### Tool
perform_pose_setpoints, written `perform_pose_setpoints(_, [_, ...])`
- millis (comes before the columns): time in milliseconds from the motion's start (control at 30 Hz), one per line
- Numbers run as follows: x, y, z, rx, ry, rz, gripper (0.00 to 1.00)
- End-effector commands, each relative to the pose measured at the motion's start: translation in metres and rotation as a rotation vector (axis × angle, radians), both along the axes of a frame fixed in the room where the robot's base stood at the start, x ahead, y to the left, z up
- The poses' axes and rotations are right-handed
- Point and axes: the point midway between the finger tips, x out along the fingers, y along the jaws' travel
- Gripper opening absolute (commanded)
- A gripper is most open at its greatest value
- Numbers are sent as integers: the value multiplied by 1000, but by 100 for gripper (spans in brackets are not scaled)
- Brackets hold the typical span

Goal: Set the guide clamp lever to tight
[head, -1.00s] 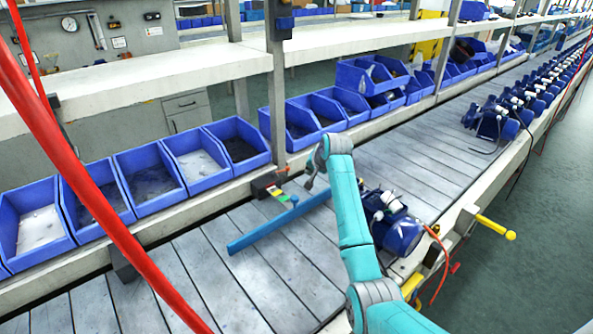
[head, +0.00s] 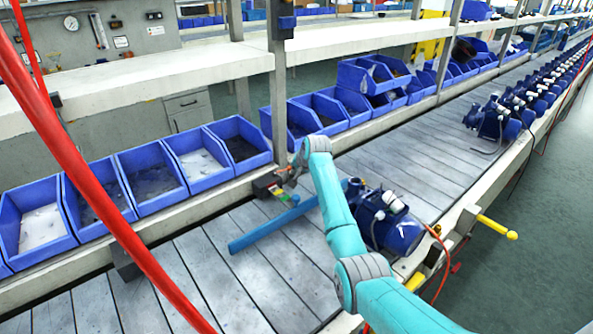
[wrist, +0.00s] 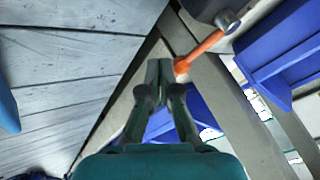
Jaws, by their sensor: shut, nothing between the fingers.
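The guide clamp (head: 265,186) is a dark block on the conveyor's far rail, with a red, yellow and green scale plate (head: 282,196) beside it. In the wrist view an orange lever (wrist: 203,50) runs from a grey hub (wrist: 226,20) down-left to a rounded end. My gripper (wrist: 159,66) is shut and empty, its fingertips just left of that orange end. I cannot tell whether they touch. In the head view my gripper (head: 287,174) is at the clamp and partly hides the lever. A blue guide bar (head: 262,235) lies slanting across the conveyor.
A blue pump (head: 392,222) stands on the conveyor right beside my arm. Blue bins (head: 152,178) line the far side, and a shelf post (head: 277,100) rises behind the clamp. A red hose (head: 75,165) crosses the left foreground. The conveyor's left part is clear.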

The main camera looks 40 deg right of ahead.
Motion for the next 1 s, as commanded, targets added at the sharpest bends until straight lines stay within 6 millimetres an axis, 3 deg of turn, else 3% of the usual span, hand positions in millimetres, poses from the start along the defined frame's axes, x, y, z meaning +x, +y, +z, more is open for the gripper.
perform_pose_setpoints(400, [14, 0, 1, 1, 1, 105, 0])
perform_pose_setpoints(1000, [11, 6, 3, 1, -4, 108, 0])
